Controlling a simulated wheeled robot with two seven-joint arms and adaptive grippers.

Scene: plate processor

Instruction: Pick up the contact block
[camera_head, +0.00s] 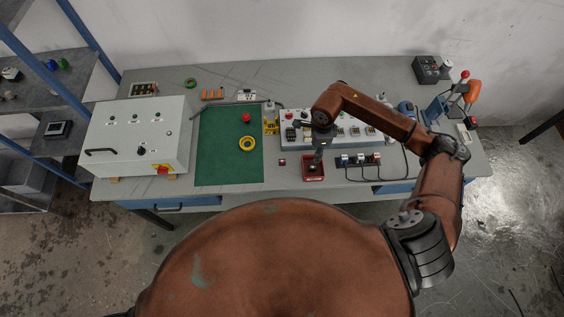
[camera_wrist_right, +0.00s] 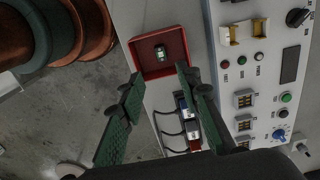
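A small dark block with a pale top, which looks like the contact block (camera_wrist_right: 160,53), lies in a red tray (camera_wrist_right: 176,38) in the right wrist view. In the head view the red tray (camera_head: 305,176) sits near the table's front edge, and my right gripper (camera_head: 318,157) is above it, hiding part of its inside. In the wrist view the two green-padded fingers of my right gripper (camera_wrist_right: 160,76) are wide apart with nothing between them. The block lies beyond the fingertips, roughly in line with the gap. My left gripper is not in view.
A white control panel (camera_wrist_right: 224,98) stands close beside the tray. Several small wired modules (camera_head: 360,158) lie right of the tray. A green mat (camera_head: 222,165) with a yellow ring (camera_head: 247,143) and a white cabinet (camera_head: 135,125) are to the left. A small dark piece (camera_head: 282,162) lies left of the tray.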

